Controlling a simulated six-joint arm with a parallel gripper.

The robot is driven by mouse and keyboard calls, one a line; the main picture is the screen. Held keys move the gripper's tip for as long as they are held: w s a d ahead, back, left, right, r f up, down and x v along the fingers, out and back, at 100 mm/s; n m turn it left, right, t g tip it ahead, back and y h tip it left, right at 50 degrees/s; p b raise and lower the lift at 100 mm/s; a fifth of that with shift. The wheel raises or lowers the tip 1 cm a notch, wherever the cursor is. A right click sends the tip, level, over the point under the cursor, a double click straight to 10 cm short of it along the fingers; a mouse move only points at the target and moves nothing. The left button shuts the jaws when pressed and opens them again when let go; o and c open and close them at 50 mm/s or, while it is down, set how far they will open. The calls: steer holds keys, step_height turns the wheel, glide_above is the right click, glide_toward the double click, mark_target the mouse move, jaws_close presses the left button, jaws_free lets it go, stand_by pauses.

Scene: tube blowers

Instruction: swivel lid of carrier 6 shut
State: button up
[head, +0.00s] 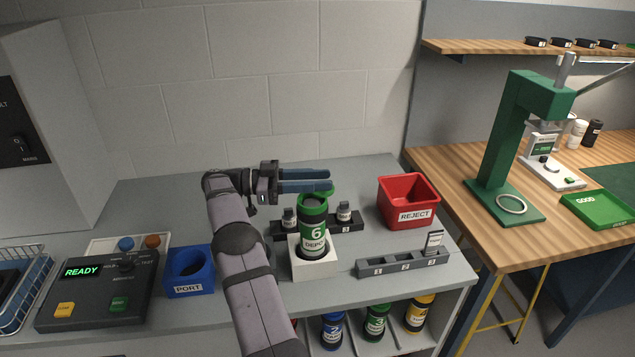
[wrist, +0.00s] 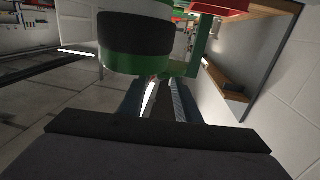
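Carrier 6 (head: 314,228) is a dark tube with green bands and a label with "6" and "DEPOT". It stands upright in a white block (head: 314,268). Its green lid (head: 329,192) shows at the top, offset to the back right, and the dark top of the tube shows beside it. My gripper (head: 331,181) is level with the carrier's top and just behind it, its blue fingers pointing right. The wrist view shows the fingers apart with a gap between them, and the carrier (wrist: 136,36) close beside them. I cannot tell whether a finger touches the lid.
A dark rack (head: 345,226) stands behind the carrier, and a grey slotted rack (head: 403,263) at front right. A red REJECT bin (head: 408,201) is to the right. A blue PORT box (head: 189,270) and a control box reading READY (head: 97,292) are left.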

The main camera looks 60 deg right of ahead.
step_height(320, 180, up, 10)
steer(key=shift+f+b, duration=0.2)
steer(key=shift+b, duration=0.1)
steer(key=shift+o, duration=0.3)
